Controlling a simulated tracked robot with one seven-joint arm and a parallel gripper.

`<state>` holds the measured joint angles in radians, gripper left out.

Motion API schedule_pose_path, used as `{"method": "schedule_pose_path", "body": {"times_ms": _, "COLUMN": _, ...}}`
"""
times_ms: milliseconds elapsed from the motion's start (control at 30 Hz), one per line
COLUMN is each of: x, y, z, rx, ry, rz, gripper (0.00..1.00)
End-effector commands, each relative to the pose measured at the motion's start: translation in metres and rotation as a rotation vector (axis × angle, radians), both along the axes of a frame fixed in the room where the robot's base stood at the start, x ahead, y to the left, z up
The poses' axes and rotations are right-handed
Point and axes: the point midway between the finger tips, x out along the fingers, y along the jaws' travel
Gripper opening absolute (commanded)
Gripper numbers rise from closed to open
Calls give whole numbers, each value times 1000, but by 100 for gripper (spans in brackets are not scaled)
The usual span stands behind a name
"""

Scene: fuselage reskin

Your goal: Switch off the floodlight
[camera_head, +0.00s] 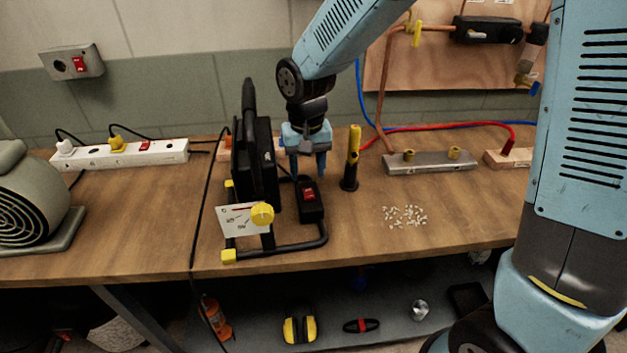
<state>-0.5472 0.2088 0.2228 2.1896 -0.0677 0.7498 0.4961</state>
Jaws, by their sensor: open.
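The floodlight (254,170) stands on the wooden workbench, a black panel seen nearly edge-on, on a black tube frame with yellow feet. A black switch box with a red rocker switch (309,194) sits at the frame's right side. A white card with a yellow knob (262,214) is at the front of the floodlight. My gripper (308,168) points down just behind and above the switch box, with its two fingers apart and nothing between them. I cannot tell whether a finger touches the box. The lamp's face and the rocker's position cannot be made out.
A black and yellow torch (351,160) stands upright right of my gripper. White pellets (405,216) lie on the bench. A metal block (429,162) with brass fittings is behind them. A power strip (120,154) and a grey-green fan heater (30,205) are left. Black cables cross the bench.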

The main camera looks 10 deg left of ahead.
Motion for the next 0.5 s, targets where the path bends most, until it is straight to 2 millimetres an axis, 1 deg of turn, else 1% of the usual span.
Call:
{"method": "schedule_pose_path", "body": {"times_ms": 33, "x": -1, "y": 0, "z": -9, "rx": -2, "ry": 3, "rz": 0, "gripper": 51}}
{"method": "schedule_pose_path", "body": {"times_ms": 200, "x": 0, "y": 0, "z": -29, "rx": -1, "ry": 2, "rz": -1, "gripper": 51}}
{"method": "schedule_pose_path", "body": {"times_ms": 333, "x": 0, "y": -1, "z": -37, "rx": 0, "ry": 1, "rz": -1, "gripper": 51}}
{"method": "schedule_pose_path", "body": {"times_ms": 500, "x": 0, "y": -1, "z": -40, "rx": 0, "ry": -1, "rz": -1, "gripper": 51}}
